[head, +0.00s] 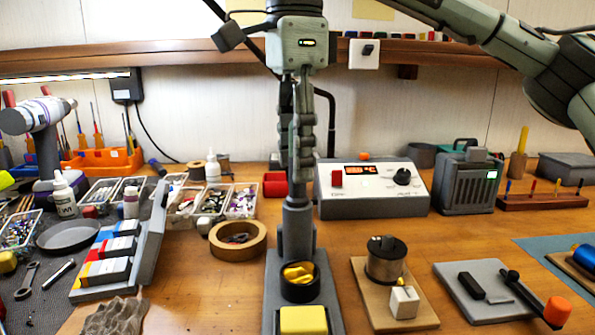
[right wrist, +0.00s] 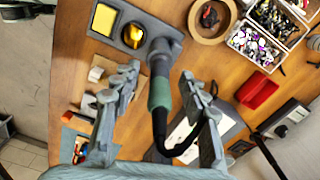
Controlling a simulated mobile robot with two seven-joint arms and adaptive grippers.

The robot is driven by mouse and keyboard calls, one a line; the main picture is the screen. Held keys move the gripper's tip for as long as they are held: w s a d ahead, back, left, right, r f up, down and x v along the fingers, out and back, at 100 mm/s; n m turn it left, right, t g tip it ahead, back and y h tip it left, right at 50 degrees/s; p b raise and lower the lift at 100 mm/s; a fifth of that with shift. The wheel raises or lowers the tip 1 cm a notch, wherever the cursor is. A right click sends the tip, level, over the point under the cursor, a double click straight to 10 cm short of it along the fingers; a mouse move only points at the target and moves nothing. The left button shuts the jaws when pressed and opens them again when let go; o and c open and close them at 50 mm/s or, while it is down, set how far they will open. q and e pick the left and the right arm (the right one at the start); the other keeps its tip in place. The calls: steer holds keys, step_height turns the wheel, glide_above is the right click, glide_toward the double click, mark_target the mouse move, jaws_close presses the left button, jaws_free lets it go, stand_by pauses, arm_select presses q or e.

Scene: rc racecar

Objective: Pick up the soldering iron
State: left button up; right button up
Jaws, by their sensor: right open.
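The soldering iron stands in its stand (head: 296,232). In the right wrist view the iron's green grip (right wrist: 160,92) and its black cable show, with its lower end inside the stand's holder (right wrist: 165,52). My right gripper (head: 298,172) points down over the stand in the head view and hides most of the iron there. In the right wrist view the right gripper (right wrist: 160,75) is open, one finger on each side of the grip, with a gap on both sides. The stand also carries a brass wool cup (head: 298,276) and a yellow sponge (head: 303,320). My left gripper is out of view.
A tape roll (head: 238,241) lies left of the stand. A solder spool (head: 386,262) is to the right. The soldering station (head: 373,188) stands behind right, and a red tray (head: 275,185) is behind left. A shelf (head: 200,52) crosses the back wall.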

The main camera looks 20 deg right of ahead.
mark_target(298, 186)
steer(key=shift+d+f, duration=0.1)
steer(key=shift+f, duration=1.05)
jaws_close()
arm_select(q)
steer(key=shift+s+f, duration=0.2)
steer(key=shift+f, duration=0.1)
